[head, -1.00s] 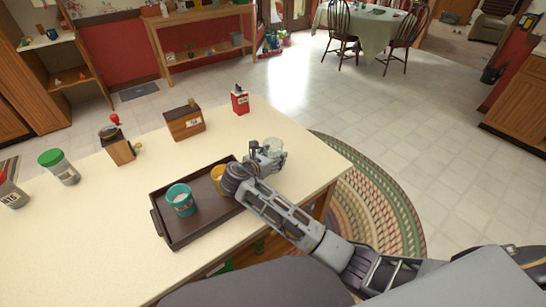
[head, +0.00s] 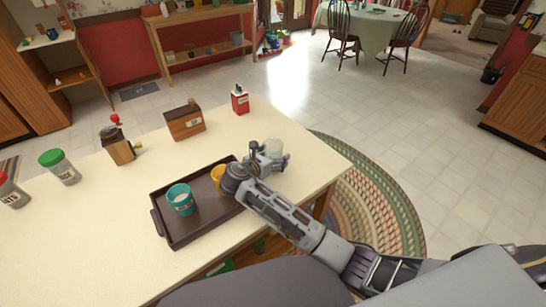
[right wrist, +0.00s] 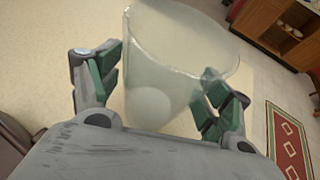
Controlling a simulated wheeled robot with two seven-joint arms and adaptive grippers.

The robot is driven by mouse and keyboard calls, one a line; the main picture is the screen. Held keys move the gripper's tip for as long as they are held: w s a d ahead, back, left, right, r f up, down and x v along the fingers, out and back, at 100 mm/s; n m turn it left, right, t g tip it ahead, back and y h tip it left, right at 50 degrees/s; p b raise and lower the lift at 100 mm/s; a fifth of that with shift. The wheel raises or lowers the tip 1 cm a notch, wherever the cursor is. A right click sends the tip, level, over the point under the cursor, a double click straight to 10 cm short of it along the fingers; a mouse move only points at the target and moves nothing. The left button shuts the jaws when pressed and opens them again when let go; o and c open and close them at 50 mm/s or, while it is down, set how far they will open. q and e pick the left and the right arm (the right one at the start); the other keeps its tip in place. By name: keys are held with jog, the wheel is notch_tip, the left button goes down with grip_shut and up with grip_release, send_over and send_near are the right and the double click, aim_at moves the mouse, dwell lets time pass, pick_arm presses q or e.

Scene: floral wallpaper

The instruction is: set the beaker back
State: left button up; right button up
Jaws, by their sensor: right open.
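The clear, translucent beaker (head: 274,147) stands on the pale counter to the right of the dark tray, partly hidden by my right gripper (head: 266,158). The beaker (right wrist: 172,60) fills the middle of the right wrist view. There, the green-padded fingers of my right gripper (right wrist: 165,92) are spread on either side of it. The gripper is open; whether a pad touches the glass I cannot tell. My left gripper is not in view.
The dark tray (head: 187,232) holds a teal cup (head: 181,200) and a yellow cup (head: 216,174), partly behind my wrist. A wooden box (head: 185,122), a red tin (head: 240,101), a grinder (head: 118,147) and a green-lidded jar (head: 60,166) stand further back. The front left counter is clear.

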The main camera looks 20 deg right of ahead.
aim_at(268, 156)
jog(key=shift+s+a+r, duration=0.1)
jog(key=shift+a+r, duration=0.05)
jog(key=v, duration=0.3)
jog(key=p+v, duration=0.1)
jog(key=v, duration=0.7)
jog(key=shift+s+a+r, duration=0.15)
jog(key=shift+a, duration=0.1)
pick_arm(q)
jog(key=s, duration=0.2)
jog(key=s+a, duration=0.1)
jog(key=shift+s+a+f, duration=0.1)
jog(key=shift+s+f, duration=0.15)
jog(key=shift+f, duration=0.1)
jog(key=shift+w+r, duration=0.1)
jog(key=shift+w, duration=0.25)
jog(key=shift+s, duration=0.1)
